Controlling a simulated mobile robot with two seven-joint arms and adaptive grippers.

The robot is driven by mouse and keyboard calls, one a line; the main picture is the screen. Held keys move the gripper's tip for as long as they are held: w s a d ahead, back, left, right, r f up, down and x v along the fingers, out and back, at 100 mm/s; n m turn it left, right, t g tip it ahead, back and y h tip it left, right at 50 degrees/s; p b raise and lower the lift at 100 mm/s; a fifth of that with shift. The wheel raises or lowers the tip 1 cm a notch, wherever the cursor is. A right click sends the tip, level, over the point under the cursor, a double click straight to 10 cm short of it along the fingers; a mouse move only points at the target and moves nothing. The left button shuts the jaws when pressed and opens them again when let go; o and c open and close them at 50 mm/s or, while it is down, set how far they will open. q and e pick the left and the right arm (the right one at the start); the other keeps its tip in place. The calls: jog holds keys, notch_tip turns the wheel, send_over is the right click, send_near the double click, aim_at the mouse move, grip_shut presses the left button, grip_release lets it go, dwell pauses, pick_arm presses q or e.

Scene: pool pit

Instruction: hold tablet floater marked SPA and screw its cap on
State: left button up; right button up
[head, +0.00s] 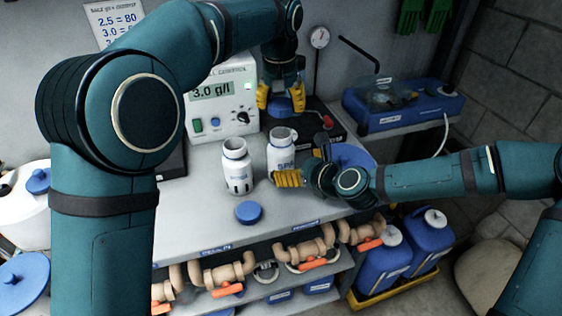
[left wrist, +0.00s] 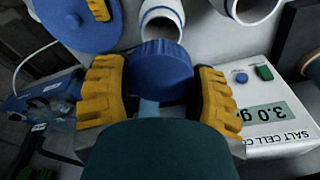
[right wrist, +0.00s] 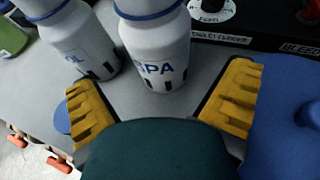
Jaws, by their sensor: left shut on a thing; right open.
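The white SPA floater (head: 281,155) stands upright and uncapped on the bench, its SPA lettering clear in the right wrist view (right wrist: 155,60). My left gripper (head: 281,97) is shut on a blue cap (left wrist: 160,68) and holds it above and behind the SPA floater, apart from it. My right gripper (head: 290,177) is open beside the SPA floater; in the right wrist view the floater stands ahead between the spread fingers. A second white floater (head: 237,168), also uncapped, stands just left of it, with partly hidden lettering. Another blue cap (head: 249,212) lies on the bench in front.
The salt cell control box (head: 222,100) stands behind the floaters. A large blue disc (head: 352,156) lies right of the SPA floater, close to my right gripper. A blue case (head: 405,106) sits back right. The bench front (head: 190,220) is mostly clear.

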aim_at(289, 163)
jog(key=x, duration=0.5)
jog(key=shift+w+a+f, duration=0.2)
jog(key=shift+w+a, duration=0.05)
jog(key=c, duration=1.3)
pick_arm(q)
jog(key=shift+f, duration=2.45)
pick_arm(e)
jog(key=shift+o, duration=0.2)
